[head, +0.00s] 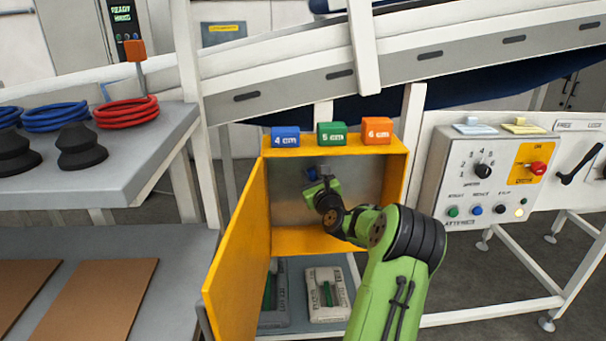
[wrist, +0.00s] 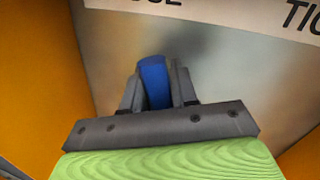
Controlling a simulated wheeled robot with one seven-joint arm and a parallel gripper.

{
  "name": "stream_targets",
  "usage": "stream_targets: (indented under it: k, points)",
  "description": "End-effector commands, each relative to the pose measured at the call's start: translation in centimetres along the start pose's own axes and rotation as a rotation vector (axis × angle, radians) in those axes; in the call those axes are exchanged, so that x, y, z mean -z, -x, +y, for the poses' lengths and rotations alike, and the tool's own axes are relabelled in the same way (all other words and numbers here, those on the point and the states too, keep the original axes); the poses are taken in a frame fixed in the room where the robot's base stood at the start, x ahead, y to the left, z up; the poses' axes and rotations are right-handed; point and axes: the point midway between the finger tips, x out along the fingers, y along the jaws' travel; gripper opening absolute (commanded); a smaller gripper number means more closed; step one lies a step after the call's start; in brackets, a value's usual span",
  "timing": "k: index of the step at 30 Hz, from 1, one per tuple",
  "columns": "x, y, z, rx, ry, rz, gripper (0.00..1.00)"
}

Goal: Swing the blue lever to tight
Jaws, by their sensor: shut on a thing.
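The blue lever (wrist: 153,82) stands between the fingers of my gripper (wrist: 158,92) in the wrist view, and the fingers are shut on it. It leans slightly to the left there. In the head view my gripper (head: 322,177) reaches into the open yellow cabinet (head: 256,225), and a small blue part of the lever (head: 311,174) shows at its tip. The cabinet's metal back panel (wrist: 230,60) carries a partly cut-off label, with "TIG" readable at the top right in the wrist view. The lever's pivot is hidden.
The yellow cabinet door (head: 238,258) hangs open at the left. Blue, green and orange blocks (head: 332,133) sit on the cabinet top. A control panel (head: 487,180) is at the right. A grey table (head: 150,150) with coils is at the left.

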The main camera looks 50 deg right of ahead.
Motion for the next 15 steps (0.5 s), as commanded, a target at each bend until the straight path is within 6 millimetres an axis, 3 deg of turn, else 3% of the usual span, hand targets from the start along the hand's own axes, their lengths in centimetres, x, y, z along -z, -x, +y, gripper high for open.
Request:
stream_targets:
  k: [5,15]
  points:
    - [-0.3,0.6,-3.0,0.022,-0.165,-0.027,0.0]
    - [1.2,1.7,-7.6,0.058,-0.474,-0.09,0.0]
